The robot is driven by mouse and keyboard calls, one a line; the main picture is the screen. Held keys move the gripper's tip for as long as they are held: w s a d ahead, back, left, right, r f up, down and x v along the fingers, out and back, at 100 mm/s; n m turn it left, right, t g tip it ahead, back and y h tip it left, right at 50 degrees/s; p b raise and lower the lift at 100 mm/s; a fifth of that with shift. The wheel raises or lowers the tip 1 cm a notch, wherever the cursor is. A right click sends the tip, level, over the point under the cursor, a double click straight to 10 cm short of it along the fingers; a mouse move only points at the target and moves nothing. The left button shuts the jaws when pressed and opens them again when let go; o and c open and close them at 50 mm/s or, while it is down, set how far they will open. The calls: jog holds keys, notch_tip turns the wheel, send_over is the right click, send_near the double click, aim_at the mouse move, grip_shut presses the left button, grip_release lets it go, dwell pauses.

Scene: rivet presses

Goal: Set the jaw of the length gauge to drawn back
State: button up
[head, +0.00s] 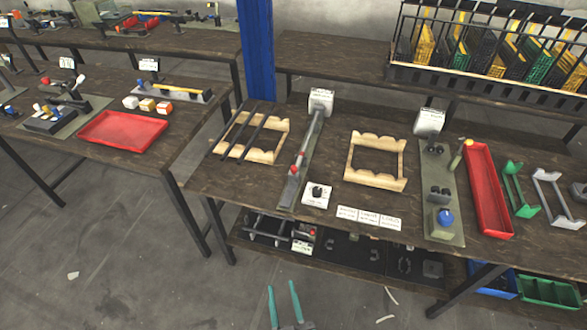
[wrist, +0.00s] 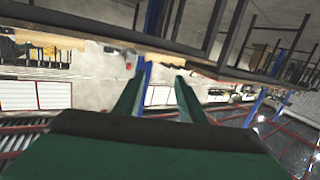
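What looks like the length gauge is a long narrow grey rail (head: 310,143) on the middle table, running from front to back. A small red piece (head: 298,164) sits on its front half with a pale rod reaching back from it. I cannot tell for sure which part is the jaw or how far back it stands. My gripper (head: 284,292) is at the bottom of the head view, in front of the table and well apart from the gauge. Its two green fingers are spread and empty, as the wrist view (wrist: 156,88) also shows. The gauge is not recognisable in the wrist view.
Beside the rail are a white block with a black knob (head: 317,194), wooden frames (head: 376,182) and white cards (head: 369,217). A press plate (head: 442,235) and red tray (head: 487,190) stand to the right. A blue post (head: 257,50) rises behind. The floor in front is mostly clear.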

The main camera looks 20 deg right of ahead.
jog(key=w+d+r+m+h, duration=0.1)
jog(key=w+d, duration=0.2)
jog(key=w, duration=0.4)
jog(key=w+d+h, duration=0.1)
jog(key=w+d, duration=0.2)
jog(key=w, duration=0.4)
jog(key=m+h, duration=0.2)
jog(key=m, duration=0.1)
send_near(294, 171)
jog(key=shift+w+f, duration=0.15)
jog(key=x, duration=1)
jog(key=shift+w+d+r, duration=0.15)
jog(key=shift+w+r, duration=0.05)
jog(key=shift+w, duration=0.2)
jog(key=shift+c, duration=0.3)
grip_shut()
